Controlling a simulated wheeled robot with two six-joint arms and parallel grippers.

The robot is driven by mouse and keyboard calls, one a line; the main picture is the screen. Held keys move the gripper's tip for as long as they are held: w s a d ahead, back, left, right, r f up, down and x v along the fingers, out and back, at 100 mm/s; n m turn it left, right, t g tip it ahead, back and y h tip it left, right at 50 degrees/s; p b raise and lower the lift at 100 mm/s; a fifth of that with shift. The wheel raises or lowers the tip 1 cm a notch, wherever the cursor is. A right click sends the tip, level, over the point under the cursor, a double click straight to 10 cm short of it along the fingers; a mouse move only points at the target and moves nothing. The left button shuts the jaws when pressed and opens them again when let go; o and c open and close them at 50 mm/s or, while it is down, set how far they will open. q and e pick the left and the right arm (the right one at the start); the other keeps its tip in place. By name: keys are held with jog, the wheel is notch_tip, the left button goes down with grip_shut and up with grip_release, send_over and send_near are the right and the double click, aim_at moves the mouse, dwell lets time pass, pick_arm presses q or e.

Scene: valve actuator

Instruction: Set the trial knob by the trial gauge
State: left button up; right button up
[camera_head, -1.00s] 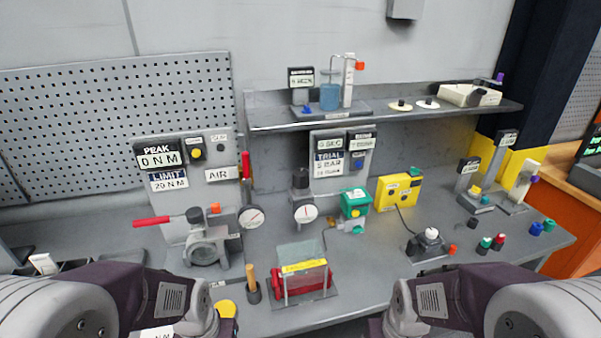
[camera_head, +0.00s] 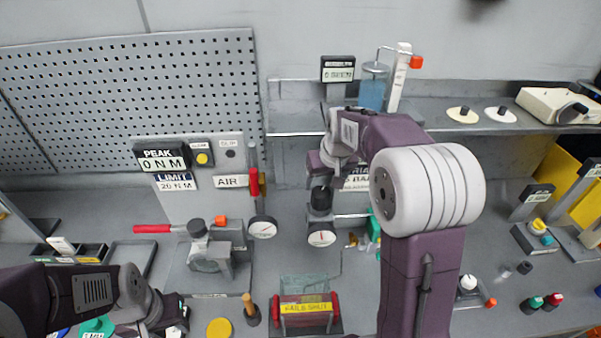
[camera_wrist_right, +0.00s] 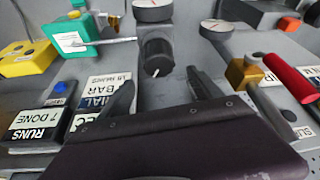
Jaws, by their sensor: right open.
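The black trial knob (camera_head: 321,200) sits on its fitting just above the round white trial gauge (camera_head: 321,238). In the right wrist view the knob (camera_wrist_right: 157,57) shows a white pointer mark, and the gauge (camera_wrist_right: 153,8) is cut off at the top edge. My right gripper (camera_wrist_right: 161,78) is open and empty, its fingers on either side of the line to the knob, which shows just beyond the tips. In the head view this gripper (camera_head: 322,182) is at the knob's upper side. My left gripper (camera_head: 172,312) is low at left; its jaws are unclear.
The trial sign (camera_wrist_right: 100,92) is partly hidden by my right arm in the head view. The green box (camera_wrist_right: 72,35) is close by. The shelf (camera_head: 450,122) runs behind my right arm.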

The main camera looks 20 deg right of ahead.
aim_at(322, 193)
jog(key=x, duration=0.2)
jog(key=p+x, duration=0.1)
jog(key=x, duration=0.2)
jog(key=p+x, duration=0.1)
jog(key=x, duration=0.1)
jog(key=shift+s+d+f, duration=0.1)
jog(key=shift+s+f, duration=0.2)
jog(key=shift+f, duration=0.2)
jog(key=shift+s+a, duration=0.2)
jog(key=shift+s, duration=0.05)
jog(key=shift+w+d+f, duration=0.1)
jog(key=shift+w, duration=0.1)
jog(key=c, duration=1.4)
pick_arm(q)
jog(key=r, duration=0.2)
jog(key=s+r, duration=0.1)
jog(key=shift+s+a, duration=0.1)
jog(key=shift+a, duration=0.15)
pick_arm(e)
jog(key=shift+o, duration=0.2)
jog(key=shift+m, duration=0.3)
